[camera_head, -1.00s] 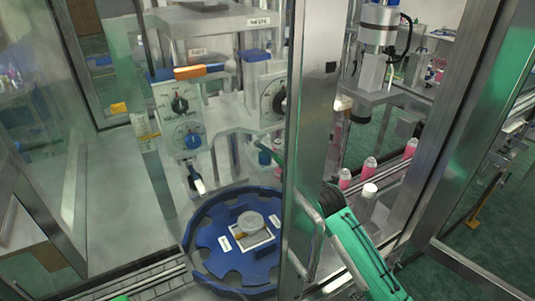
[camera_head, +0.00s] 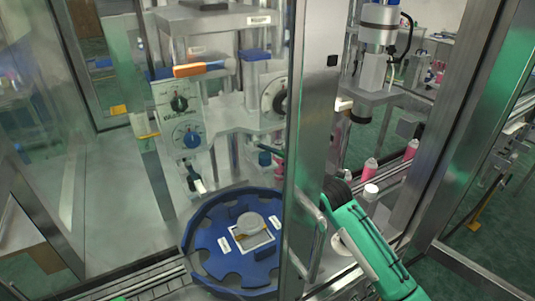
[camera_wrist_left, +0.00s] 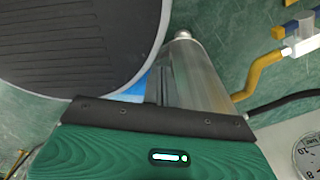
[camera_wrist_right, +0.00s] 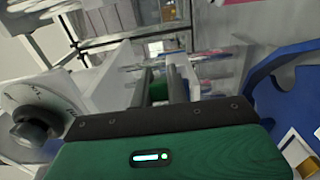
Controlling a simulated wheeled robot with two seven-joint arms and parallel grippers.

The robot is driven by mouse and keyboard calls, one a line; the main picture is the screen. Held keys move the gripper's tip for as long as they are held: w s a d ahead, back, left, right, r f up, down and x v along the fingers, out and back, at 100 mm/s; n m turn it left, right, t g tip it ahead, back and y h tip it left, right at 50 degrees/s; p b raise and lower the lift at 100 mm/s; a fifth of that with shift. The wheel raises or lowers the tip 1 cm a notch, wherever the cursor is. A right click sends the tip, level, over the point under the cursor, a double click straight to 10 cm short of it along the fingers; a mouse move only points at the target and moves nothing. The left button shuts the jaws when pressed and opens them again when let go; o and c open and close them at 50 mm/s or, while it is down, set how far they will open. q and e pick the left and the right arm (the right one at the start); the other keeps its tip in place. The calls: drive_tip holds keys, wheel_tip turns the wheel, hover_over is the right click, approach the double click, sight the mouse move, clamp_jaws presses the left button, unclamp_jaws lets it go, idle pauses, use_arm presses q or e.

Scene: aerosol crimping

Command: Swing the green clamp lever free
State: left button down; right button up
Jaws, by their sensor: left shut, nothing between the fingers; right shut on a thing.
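In the right wrist view the green clamp lever (camera_wrist_right: 158,90) shows as a small green piece between the two dark fingers of my right gripper (camera_wrist_right: 160,78). The gripper is shut on it. The fingers hide most of the lever. My left gripper (camera_wrist_left: 157,88) is shut and empty, low in the left wrist view beside a metal cylinder (camera_wrist_left: 190,70) and a large dark disc (camera_wrist_left: 75,40).
A blue star wheel (camera_head: 207,258) lies below the machine head. Dials (camera_head: 187,135) and an orange-handled tool (camera_head: 190,70) are left of the post. Pink bottles (camera_head: 370,167) line the conveyor on the right.

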drive_tip(key=shift+d, duration=0.1)
drive_tip(key=shift+w+d+b, duration=0.25)
drive_tip(key=shift+w+b, duration=0.1)
drive_tip(key=shift+w, duration=0.3)
drive_tip(key=shift+w+d+b, duration=0.25)
drive_tip(key=shift+w+b, duration=0.1)
drive_tip(key=shift+w, duration=0.25)
drive_tip(key=w, duration=0.1)
drive_tip(key=w+b, duration=0.1)
drive_tip(key=shift+w+d+b, duration=0.2)
drive_tip(key=shift+w+b, duration=0.1)
drive_tip(key=shift+w, duration=0.15)
